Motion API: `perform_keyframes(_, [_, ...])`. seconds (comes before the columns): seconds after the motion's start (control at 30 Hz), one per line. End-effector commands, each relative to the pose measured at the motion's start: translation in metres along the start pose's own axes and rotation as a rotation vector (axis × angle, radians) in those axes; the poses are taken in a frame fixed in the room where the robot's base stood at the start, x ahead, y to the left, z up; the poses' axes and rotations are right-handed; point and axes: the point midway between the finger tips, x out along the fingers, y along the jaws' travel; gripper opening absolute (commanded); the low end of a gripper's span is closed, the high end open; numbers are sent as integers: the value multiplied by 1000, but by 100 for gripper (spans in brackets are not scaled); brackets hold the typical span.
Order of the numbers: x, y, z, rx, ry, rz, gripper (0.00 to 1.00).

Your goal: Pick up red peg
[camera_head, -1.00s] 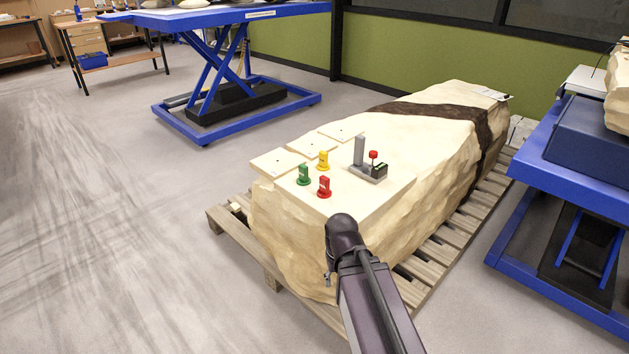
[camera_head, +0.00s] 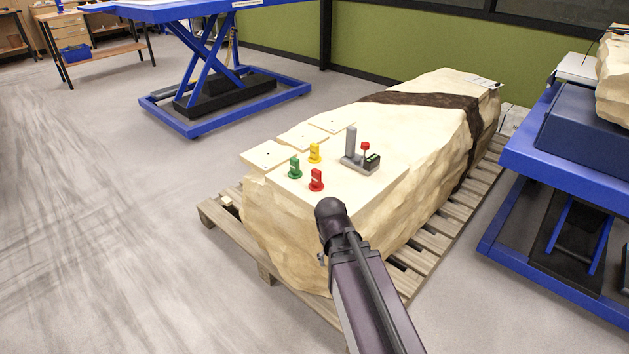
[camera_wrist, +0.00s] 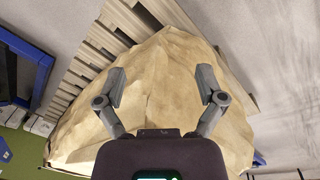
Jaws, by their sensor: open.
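The red peg (camera_head: 316,180) stands upright on a round red base, on the flat pale board on top of the large plaster-coloured block. A green peg (camera_head: 295,168) stands to its left and a yellow peg (camera_head: 314,153) behind it. In the wrist view my gripper (camera_wrist: 161,88) is open and empty, with its two fingers spread wide over the block's pale surface (camera_wrist: 160,70). No peg shows in the wrist view. In the head view my arm reaches up from the bottom, and its gripper is not visible there.
A grey fixture (camera_head: 360,161) with an upright post and a red knob stands right of the pegs. Several pale square plates (camera_head: 268,155) lie at the board's left and back edges. The block rests on a wooden pallet (camera_head: 232,231). A blue lift table (camera_head: 520,165) stands at right.

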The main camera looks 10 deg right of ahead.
Motion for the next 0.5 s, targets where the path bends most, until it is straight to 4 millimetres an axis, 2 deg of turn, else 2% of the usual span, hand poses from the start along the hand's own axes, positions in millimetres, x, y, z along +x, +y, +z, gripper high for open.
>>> perform_keyframes(0.27, [-24, -10, -60, 246, 170, 240, 89])
perform_keyframes(0.5, [-62, -34, -117, 479, 447, 399, 89])
